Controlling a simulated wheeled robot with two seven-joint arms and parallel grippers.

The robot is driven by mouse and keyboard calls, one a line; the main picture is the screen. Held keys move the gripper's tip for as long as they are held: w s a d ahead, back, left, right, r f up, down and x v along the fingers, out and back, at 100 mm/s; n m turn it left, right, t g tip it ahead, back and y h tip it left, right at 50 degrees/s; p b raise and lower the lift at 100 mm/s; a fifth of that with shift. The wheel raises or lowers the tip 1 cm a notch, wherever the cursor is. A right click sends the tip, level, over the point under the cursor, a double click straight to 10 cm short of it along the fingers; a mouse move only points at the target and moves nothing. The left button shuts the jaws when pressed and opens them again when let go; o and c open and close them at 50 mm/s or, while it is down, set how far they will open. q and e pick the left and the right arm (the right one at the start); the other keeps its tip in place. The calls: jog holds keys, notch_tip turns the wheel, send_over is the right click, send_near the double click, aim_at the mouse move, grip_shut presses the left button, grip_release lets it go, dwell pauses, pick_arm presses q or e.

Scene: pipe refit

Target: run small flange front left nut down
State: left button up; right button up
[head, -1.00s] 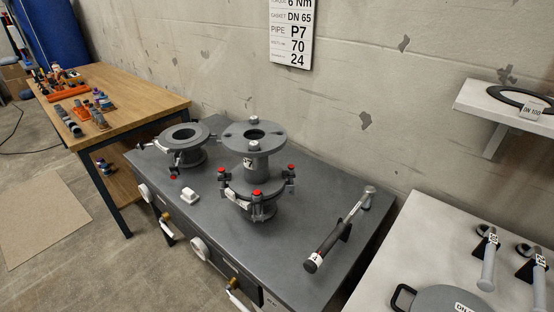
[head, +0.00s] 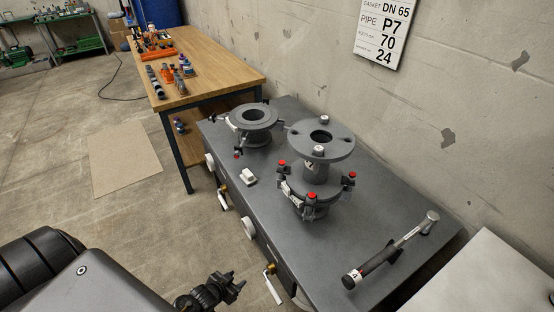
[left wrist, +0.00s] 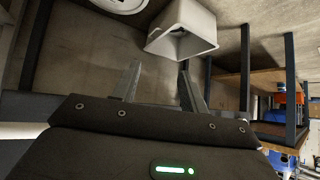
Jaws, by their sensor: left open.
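The small flange (head: 253,117), a grey ring on a short neck, stands at the far left of the grey bench. A dark bolt with a red end (head: 238,153) shows at its front left; the nut itself is too small to make out. My left gripper (head: 238,283) is low at the bottom of the head view, in front of the bench and well apart from the flange. In the left wrist view its two fingers (left wrist: 160,88) are spread with nothing between them. My right gripper is not in view.
A taller flanged pipe (head: 321,165) with red-capped bolts stands mid-bench. A torque wrench (head: 392,250) lies to its right. A small white block (head: 249,177) is near the bench's front edge. A wooden table (head: 205,75) stands behind.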

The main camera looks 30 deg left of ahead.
pick_arm(q)
jog(key=w+r+t+p, duration=0.1)
jog(key=w+r, duration=0.2)
jog(key=r, duration=0.2)
jog(key=w+r+t, duration=0.1)
jog(key=w+r, duration=0.2)
jog(key=r, duration=0.2)
jog(key=m+t+h+p, duration=0.1)
jog(key=t+h+p, duration=0.25)
jog(key=t, duration=0.25)
send_near(279, 167)
jog(key=shift+h, duration=0.25)
jog(key=p+x, duration=0.1)
jog(key=x, duration=0.6)
jog(key=shift+w, duration=0.4)
jog(key=shift+w+d+f, duration=0.1)
jog(key=shift+w+d, duration=0.05)
jog(key=shift+w, duration=0.45)
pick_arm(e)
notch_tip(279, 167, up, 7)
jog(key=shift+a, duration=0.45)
pick_arm(q)
jog(key=shift+c, duration=0.4)
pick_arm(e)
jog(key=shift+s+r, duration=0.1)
pick_arm(q)
grip_shut()
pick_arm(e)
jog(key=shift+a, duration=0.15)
